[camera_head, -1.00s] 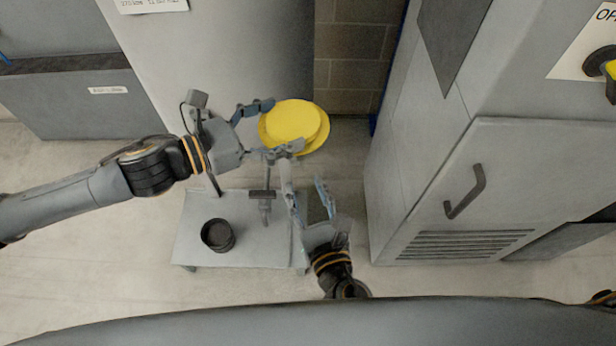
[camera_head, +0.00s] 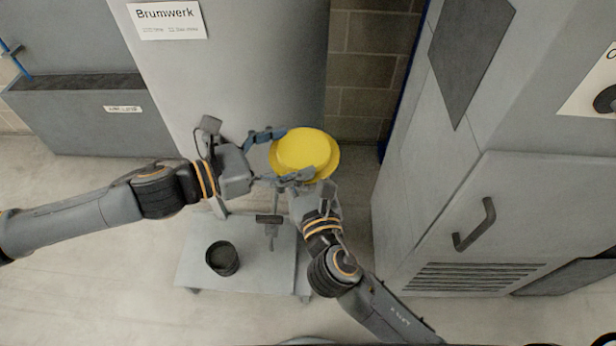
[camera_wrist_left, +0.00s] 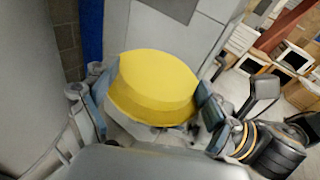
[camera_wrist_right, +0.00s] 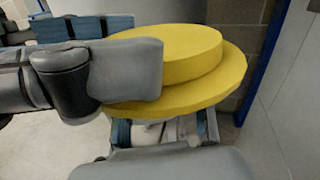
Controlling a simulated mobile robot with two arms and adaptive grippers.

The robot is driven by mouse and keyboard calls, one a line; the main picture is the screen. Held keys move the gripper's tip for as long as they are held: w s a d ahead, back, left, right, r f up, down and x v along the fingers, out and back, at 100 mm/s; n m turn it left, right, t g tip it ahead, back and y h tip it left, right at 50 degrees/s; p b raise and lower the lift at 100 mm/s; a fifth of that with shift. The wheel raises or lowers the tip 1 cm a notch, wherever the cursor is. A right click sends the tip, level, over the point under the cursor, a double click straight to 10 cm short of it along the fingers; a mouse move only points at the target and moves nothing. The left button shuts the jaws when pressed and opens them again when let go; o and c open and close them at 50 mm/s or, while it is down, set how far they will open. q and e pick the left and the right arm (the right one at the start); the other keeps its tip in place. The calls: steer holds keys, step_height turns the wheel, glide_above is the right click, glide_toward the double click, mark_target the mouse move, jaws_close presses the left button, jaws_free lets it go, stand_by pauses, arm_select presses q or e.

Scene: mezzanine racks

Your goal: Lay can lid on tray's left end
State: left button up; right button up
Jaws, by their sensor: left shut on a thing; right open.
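The yellow can lid (camera_head: 305,150) is a round, stepped disc with a wide rim. It is held up in the air beyond the low grey table. My left gripper (camera_head: 280,157) is shut on it, with fingers at opposite sides of the lid (camera_wrist_left: 155,85) in the left wrist view. My right gripper (camera_head: 312,186) is open at the near edge of the lid. In the right wrist view the lid (camera_wrist_right: 195,60) fills the space above the right fingers, and a left finger overlaps it. I cannot tell a separate tray apart from the low grey table.
The low grey table (camera_head: 200,272) carries a black round cup (camera_head: 222,258) at its left and a small dark clamp-like tool (camera_head: 270,222) near its back. A grey cabinet (camera_head: 430,200) with a handle stands at right. A grey panel (camera_head: 240,70) stands behind.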

steer(key=shift+w+a, duration=0.15)
steer(key=shift+w, duration=0.45)
jaws_close()
arm_select(q)
steer(key=o, duration=0.9)
steer(key=shift+o, duration=0.2)
steer(key=shift+a, duration=0.1)
